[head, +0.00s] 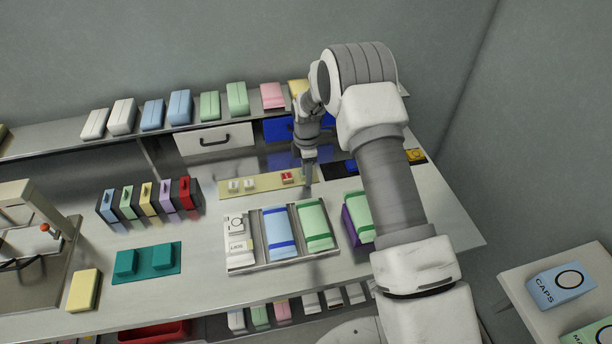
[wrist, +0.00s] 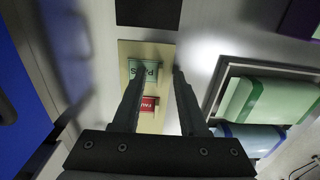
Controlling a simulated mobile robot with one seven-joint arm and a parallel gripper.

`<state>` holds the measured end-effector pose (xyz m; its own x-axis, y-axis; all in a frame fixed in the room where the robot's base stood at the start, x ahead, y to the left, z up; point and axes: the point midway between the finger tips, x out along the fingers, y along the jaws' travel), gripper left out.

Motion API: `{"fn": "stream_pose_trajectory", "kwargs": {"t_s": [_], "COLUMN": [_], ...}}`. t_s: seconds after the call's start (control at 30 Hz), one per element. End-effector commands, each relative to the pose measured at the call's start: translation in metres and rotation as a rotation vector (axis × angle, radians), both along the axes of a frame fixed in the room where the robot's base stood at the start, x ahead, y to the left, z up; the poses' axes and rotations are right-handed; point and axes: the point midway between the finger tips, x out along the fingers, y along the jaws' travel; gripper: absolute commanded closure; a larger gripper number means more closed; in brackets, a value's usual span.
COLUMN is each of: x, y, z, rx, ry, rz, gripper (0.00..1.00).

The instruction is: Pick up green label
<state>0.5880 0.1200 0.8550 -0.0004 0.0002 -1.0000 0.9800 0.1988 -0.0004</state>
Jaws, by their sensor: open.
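The green label (wrist: 152,76) lies on a tan strip (wrist: 168,52) in the wrist view, with dark lettering on it. My gripper (wrist: 160,73) is open above the strip, its left finger overlapping the green label in the picture and its right finger beside the strip's edge. I cannot tell whether a finger touches the label. A red label (wrist: 149,104) lies between the fingers, nearer the gripper body. In the head view my gripper (head: 308,182) is over the right end of the strip (head: 262,187), and the green label is not distinguishable there.
Two pale labels and a red one (head: 287,177) show on the strip. A metal tray (head: 262,265) with blue and green packs stands in front. A row of coloured holders (head: 148,199) is left, a blue bin (head: 278,130) behind, and a black pad with a yellow piece (head: 415,156) right.

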Motion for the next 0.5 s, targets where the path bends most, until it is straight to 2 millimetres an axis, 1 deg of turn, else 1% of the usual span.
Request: {"fn": "stream_pose_trajectory", "kwargs": {"t_s": [0.07, 0.1, 0.27, 0.3, 0.33, 0.5], "x": [0.0002, 0.0002, 0.0002, 0.0002, 0.0002, 0.0003], "y": [0.0000, 0.0000, 0.0000, 0.0000, 0.0000, 0.0000], "z": [0.0003, 0.0004, 0.0006, 0.0006, 0.0006, 0.0007], "rx": [0.000, 0.000, 0.000, 0.000, 0.000, 0.000], "ry": [-0.001, -0.001, -0.001, -0.001, -0.001, -0.001], "rz": [0.000, 0.000, 0.000, 0.000, 0.000, 0.000], "gripper": [0.57, 0.59, 0.88, 0.95, 1.00, 1.00]}}
